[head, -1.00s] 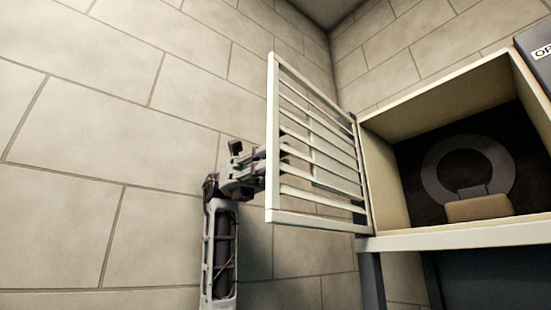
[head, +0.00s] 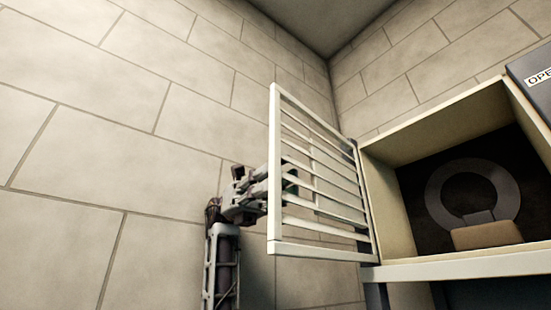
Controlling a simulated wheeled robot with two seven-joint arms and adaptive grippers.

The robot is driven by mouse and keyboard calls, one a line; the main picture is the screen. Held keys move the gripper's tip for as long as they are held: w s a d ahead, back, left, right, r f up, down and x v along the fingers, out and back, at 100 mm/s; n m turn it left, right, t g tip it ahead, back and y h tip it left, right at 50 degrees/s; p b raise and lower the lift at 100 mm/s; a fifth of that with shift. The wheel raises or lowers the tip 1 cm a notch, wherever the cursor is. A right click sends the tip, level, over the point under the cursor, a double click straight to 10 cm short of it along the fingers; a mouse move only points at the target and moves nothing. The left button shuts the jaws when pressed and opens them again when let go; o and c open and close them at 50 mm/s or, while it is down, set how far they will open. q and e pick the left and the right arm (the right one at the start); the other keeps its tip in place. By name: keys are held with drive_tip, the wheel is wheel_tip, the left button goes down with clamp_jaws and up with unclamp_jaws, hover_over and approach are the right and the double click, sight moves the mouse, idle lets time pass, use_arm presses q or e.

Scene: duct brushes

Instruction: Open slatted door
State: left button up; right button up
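The slatted door (head: 320,187) is a cream frame with several horizontal slats. It stands swung wide open, hinged at the left side of a cream box (head: 388,205). My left gripper (head: 278,188) is at the door's free left edge, and its fingers reach partly behind the frame and slats. The slats hide the fingertips, so I cannot tell whether they are shut on the door or only touching it. My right gripper is not in view.
Inside the open box are a grey ring (head: 473,193) and a tan block (head: 487,235). A dark panel with a partly cut-off label (head: 538,77) is at the upper right. A block wall (head: 130,130) stands close behind my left arm.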

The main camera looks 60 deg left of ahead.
sight(275, 138)
use_arm(q)
drive_tip(key=shift+r, duration=4.7)
